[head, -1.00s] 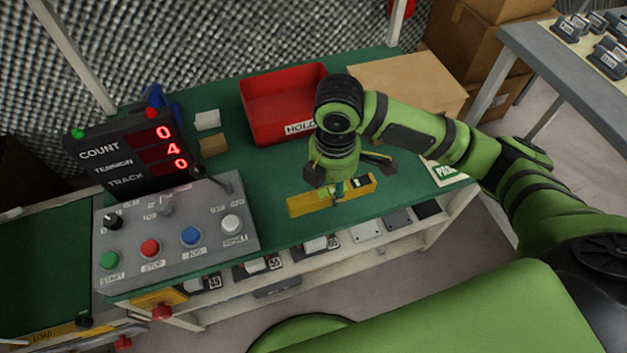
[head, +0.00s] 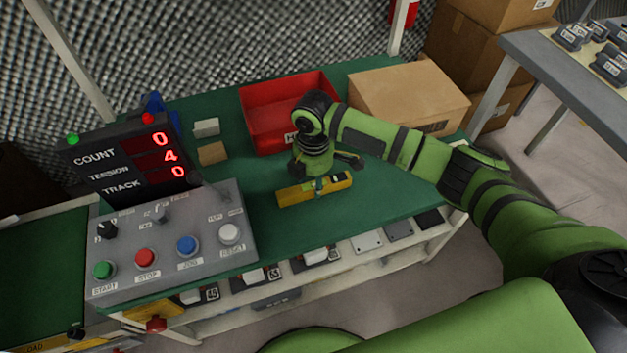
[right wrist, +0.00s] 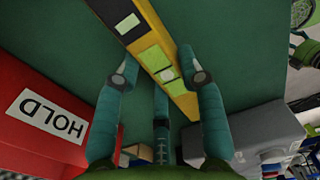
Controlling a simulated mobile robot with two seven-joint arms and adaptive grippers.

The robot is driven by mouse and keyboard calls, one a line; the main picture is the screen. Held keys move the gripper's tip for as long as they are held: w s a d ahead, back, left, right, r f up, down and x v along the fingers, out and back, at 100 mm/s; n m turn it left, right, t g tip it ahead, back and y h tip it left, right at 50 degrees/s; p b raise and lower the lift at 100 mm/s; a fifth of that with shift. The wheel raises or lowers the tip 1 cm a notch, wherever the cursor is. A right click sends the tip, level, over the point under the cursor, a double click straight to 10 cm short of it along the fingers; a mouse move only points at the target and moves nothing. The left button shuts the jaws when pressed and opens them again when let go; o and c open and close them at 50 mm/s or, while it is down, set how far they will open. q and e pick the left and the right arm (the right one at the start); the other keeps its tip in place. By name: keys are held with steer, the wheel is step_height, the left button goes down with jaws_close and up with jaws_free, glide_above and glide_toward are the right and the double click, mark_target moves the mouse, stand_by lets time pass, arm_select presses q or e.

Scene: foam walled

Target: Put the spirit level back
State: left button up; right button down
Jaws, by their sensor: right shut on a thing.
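The spirit level (head: 296,196) is a yellow bar with a pale vial window, over the green bench top (head: 380,200). My right gripper (head: 319,187) points down and is shut on it near its middle. In the right wrist view the level (right wrist: 183,98) runs diagonally between the teal fingers of the gripper (right wrist: 158,68), with its vials facing the camera. I cannot tell how high it is above the bench top. My left gripper is not in view.
A red bin (head: 262,115) labelled HOLD stands behind my right wrist, beside a cardboard box (head: 410,90). A control panel (head: 165,245) and a red-digit display (head: 125,158) are at left. Below the front edge is a shelf of parts.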

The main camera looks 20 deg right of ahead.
mark_target(313, 182)
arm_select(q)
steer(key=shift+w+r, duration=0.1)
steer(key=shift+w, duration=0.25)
arm_select(e)
steer(key=shift+f, duration=0.15)
steer(key=c, duration=0.8)
jaws_free()
steer(key=shift+f, duration=0.1)
steer(key=shift+o, duration=0.2)
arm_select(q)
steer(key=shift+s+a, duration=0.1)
arm_select(e)
steer(key=shift+r, duration=0.2)
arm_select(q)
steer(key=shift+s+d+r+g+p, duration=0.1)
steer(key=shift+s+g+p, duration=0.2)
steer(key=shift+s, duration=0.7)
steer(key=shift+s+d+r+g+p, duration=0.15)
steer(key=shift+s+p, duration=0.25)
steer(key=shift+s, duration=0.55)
arm_select(e)
step_height(313, 182, up, 12)
